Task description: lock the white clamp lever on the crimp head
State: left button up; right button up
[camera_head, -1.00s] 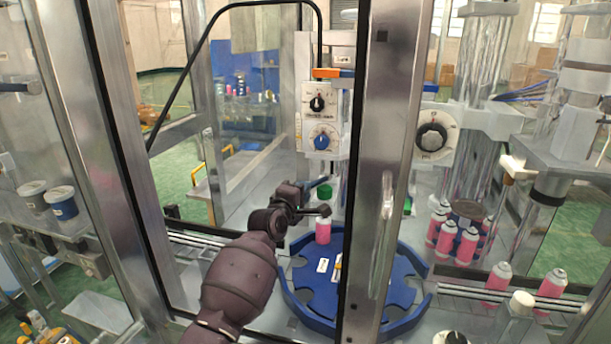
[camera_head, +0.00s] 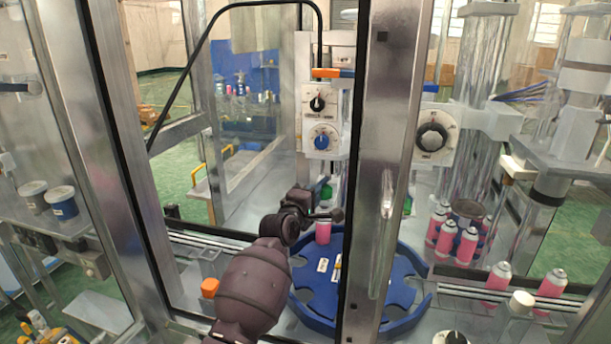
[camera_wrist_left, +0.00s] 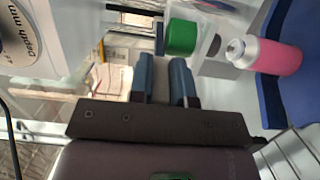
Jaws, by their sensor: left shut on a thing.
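My left gripper (camera_head: 318,205) reaches in through the guard opening to the lower part of the crimp head (camera_head: 325,85), a white column with two dials. In the left wrist view its two blue-grey fingers (camera_wrist_left: 162,82) are close together with a narrow pale piece between them, which fits the white clamp lever (camera_wrist_left: 161,92); its full shape and angle are hidden. A green cap (camera_wrist_left: 182,37) is just beyond the fingertips. A pink can (camera_head: 323,230) stands below the gripper on the blue turntable (camera_head: 308,309). My right gripper is not in view.
A metal guard post (camera_head: 385,150) stands right of my left arm. Several pink cans (camera_head: 467,246) stand further right by a conveyor. An orange block (camera_head: 210,288) is left of my arm, above the front rail. A large dial (camera_head: 432,137) is behind the post.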

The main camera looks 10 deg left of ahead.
pick_arm(q)
jog(key=shift+s+d+f, duration=0.1)
jog(key=shift+s+d, duration=0.05)
jog(key=shift+d, duration=0.45)
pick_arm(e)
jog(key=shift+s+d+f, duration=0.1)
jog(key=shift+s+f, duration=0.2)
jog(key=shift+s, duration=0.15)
pick_arm(q)
jog(key=shift+d, duration=0.85)
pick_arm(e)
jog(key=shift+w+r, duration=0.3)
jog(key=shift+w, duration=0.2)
pick_arm(q)
jog(key=o, duration=0.5)
jog(key=shift+o, duration=1.4)
jog(key=shift+d, duration=0.1)
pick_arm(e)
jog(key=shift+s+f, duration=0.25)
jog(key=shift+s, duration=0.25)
